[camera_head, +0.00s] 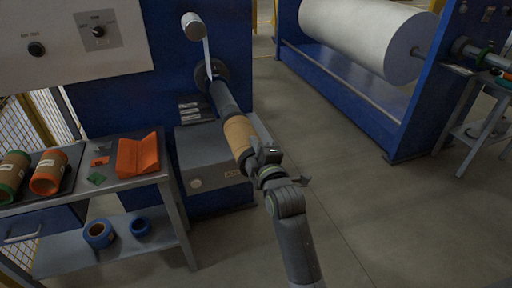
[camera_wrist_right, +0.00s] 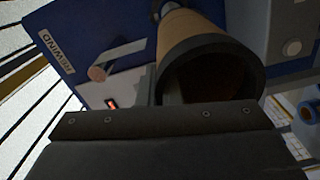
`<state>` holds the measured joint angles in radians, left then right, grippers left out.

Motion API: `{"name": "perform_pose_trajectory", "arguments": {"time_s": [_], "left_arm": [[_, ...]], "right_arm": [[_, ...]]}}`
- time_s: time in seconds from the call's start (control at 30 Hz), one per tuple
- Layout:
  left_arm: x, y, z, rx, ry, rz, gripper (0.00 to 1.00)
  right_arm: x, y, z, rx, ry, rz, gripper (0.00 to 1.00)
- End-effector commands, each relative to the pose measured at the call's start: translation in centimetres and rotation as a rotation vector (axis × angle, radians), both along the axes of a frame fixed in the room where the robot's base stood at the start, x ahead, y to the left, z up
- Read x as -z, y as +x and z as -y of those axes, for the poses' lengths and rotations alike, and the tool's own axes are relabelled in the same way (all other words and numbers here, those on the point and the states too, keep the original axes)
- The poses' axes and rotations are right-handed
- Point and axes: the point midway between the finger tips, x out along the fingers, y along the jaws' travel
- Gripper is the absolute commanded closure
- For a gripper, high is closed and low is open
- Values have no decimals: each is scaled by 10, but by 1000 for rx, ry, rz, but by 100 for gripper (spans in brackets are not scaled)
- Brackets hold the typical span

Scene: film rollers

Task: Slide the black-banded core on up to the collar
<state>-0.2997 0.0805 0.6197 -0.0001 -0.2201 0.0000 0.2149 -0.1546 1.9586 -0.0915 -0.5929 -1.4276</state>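The black-banded core (camera_head: 238,133) is a tan tube in line with the dark shaft (camera_head: 224,98), which sticks out from the blue machine. Bare shaft shows between the core and the dark round flange (camera_head: 207,74) at the machine; I cannot tell if this is the collar. My right gripper (camera_head: 262,156) is at the core's near end. In the right wrist view the core (camera_wrist_right: 192,36) shows its black-rimmed open end. Its lower rim is hidden behind my gripper's dark body, and I cannot see the fingers' grip clearly. My left gripper is not in view.
A grey cart (camera_head: 165,178) at left holds orange and green-ended cores (camera_head: 48,172) and an orange folder-like piece (camera_head: 138,155). Blue rings (camera_head: 98,235) lie on its lower shelf. A grey cabinet (camera_head: 212,165) stands below the shaft. A large white roll (camera_head: 365,35) is at right; floor between is clear.

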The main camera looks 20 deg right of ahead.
Motion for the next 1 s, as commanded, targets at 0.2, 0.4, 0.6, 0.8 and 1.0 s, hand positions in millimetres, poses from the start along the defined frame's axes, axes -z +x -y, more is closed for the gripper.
{"name": "perform_pose_trajectory", "arguments": {"time_s": [0.2,0.4,0.6,0.8,1.0], "left_arm": [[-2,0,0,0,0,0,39],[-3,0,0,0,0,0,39],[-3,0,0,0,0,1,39],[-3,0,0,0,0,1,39],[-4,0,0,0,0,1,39]], "right_arm": [[-1,14,-1,-1,0,3,100],[-1,24,-1,0,-1,3,100],[-1,27,-1,0,0,3,100],[-1,27,-1,0,0,3,100],[-1,35,-1,-1,0,3,100]]}}
